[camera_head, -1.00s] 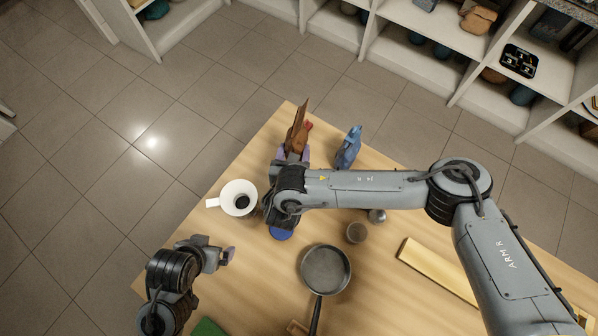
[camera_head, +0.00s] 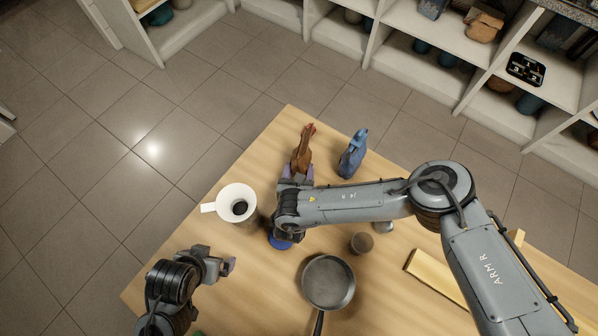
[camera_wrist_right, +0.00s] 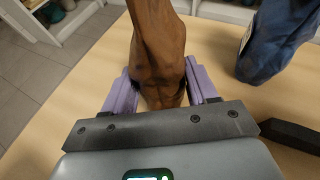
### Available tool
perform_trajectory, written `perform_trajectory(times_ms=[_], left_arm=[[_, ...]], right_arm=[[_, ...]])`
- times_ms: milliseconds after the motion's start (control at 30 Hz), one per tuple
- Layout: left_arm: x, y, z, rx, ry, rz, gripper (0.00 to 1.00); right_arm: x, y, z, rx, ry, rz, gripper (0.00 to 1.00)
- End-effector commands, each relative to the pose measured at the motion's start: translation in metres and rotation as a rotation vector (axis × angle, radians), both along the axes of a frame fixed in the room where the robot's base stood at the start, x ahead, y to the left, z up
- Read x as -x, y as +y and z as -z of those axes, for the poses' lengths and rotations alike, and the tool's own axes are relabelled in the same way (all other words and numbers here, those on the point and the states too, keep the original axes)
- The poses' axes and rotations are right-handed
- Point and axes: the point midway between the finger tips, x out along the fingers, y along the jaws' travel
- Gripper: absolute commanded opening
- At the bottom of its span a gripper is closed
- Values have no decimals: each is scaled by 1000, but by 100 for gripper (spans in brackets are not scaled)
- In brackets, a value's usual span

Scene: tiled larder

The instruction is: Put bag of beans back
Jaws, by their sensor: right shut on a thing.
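A brown bag-like thing (camera_head: 302,148) with a narrow, twisted top stands near the far corner of the wooden table; I see no label that says beans. My right gripper (camera_head: 297,173) is shut on its lower part. In the right wrist view the brown bag (camera_wrist_right: 160,50) sits between the purple finger pads, upright or nearly so; I cannot tell whether its bottom touches the table. A blue bag (camera_head: 353,155) stands apart to its right and also shows in the right wrist view (camera_wrist_right: 275,40). My left gripper (camera_head: 217,260) is open and empty at the table's left side.
A white mug (camera_head: 237,200) stands left of my right wrist. A blue round thing (camera_head: 281,242) is partly hidden under that wrist. A pan (camera_head: 329,283), a small brown cup (camera_head: 361,243) and a wooden block (camera_head: 440,279) lie nearer. White shelves (camera_head: 410,75) stand beyond the tiled floor.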

Motion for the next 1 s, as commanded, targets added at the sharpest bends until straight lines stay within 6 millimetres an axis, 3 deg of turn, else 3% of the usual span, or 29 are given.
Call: perform_trajectory(times_ms=[467, 500, 600, 667, 1000], left_arm=[[0, 1, 6, -5, 0, 4, 100], [0, 1, 5, -4, 0, 3, 100], [0, 0, 5, -2, 2, 1, 100], [0, 0, 5, 1, 1, -1, 100], [0, -2, 2, 8, 1, -5, 100]], right_arm=[[0, 0, 9, -1, -1, 0, 2], [0, 0, 8, -1, -1, 0, 61], [0, 0, 8, -1, 0, 0, 76], [0, 0, 8, -1, 0, 0, 84], [0, 0, 5, 0, 0, 0, 84]])
